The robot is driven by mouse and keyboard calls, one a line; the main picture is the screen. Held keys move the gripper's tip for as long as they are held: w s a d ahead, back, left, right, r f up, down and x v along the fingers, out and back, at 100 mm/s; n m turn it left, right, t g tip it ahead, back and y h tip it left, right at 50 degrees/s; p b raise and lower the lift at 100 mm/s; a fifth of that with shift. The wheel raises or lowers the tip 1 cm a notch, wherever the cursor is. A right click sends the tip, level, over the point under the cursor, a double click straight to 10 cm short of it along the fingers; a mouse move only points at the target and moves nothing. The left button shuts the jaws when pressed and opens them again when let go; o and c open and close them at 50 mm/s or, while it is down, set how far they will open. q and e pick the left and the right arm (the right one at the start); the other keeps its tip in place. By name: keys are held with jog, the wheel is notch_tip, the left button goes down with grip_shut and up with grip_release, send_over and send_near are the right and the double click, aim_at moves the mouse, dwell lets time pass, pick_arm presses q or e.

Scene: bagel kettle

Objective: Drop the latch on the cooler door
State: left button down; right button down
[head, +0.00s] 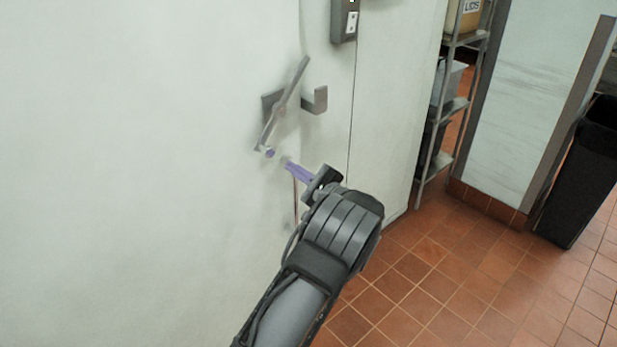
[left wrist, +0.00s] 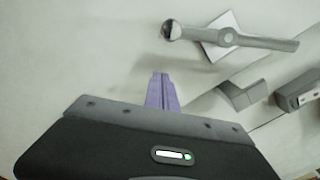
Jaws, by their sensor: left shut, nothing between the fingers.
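The latch is a grey metal bar (head: 290,90) pivoted on a square plate (head: 272,104) on the pale cooler door (head: 150,150). It stands steeply tilted, upper end leaning right, with a round knob (head: 270,153) at its lower end. The hook-shaped catch (head: 318,101) is right of the pivot, and the bar is apart from it. In the left wrist view the bar (left wrist: 265,42) and catch (left wrist: 240,94) both show. My left gripper (head: 288,163) has purple fingers, shut and empty, just below and right of the knob, with a small apparent gap. My right gripper is out of view.
A grey control box (head: 344,20) is on the wall above the catch. A wire shelf (head: 455,100) with containers stands to the right, and a black bin (head: 580,170) at the far right. The tiled floor (head: 430,280) between is clear.

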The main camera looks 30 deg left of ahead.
pick_arm(q)
jog(key=shift+s+a+r+p, duration=0.3)
jog(key=shift+s+a+r, duration=0.2)
jog(key=shift+r, duration=0.25)
jog(key=shift+s+a+r+p, duration=0.25)
jog(key=shift+s+a+r, duration=0.15)
jog(key=shift+s+r, duration=0.25)
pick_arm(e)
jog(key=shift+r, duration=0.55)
pick_arm(q)
jog(key=shift+w+r, duration=0.1)
